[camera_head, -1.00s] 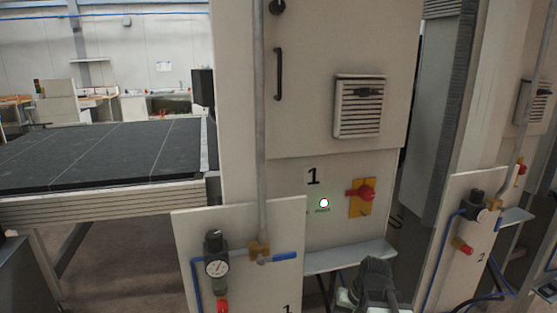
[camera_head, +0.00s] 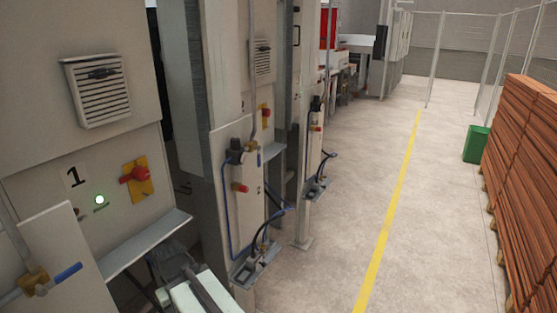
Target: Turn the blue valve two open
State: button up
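The second station's panel (camera_head: 226,178) stands left of centre, seen at a steep angle. It carries a dark regulator (camera_head: 236,150), a red-ended fitting (camera_head: 240,187), a brass fitting (camera_head: 252,145) under a pipe, and blue tubing. A blue handle on this panel is too small to make out. On the nearer station, marked 1 (camera_head: 72,177), a blue valve handle (camera_head: 66,273) sticks out to the right of a brass fitting (camera_head: 34,281) at the lower left.
A metal shelf (camera_head: 148,244) juts out from station 1. A dark and white object (camera_head: 192,292) is cut off at the bottom edge. Open floor with a yellow line (camera_head: 393,210) lies to the right. Stacked brown boards (camera_head: 530,170) and a green bin (camera_head: 476,144) stand at far right.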

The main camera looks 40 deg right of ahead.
aim_at(259, 147)
jog(key=z, duration=0.8)
jog(key=k, duration=1.2)
jog(key=z, duration=0.9)
jog(key=i, duration=0.65)
jog(key=u, duration=0.7)
jog(key=i, duration=1.15)
jog(key=u, duration=0.05)
jog(key=k, duration=0.7)
jog(key=u, duration=0.25)
jog(key=i, duration=0.7)
jog(key=z, duration=0.1)
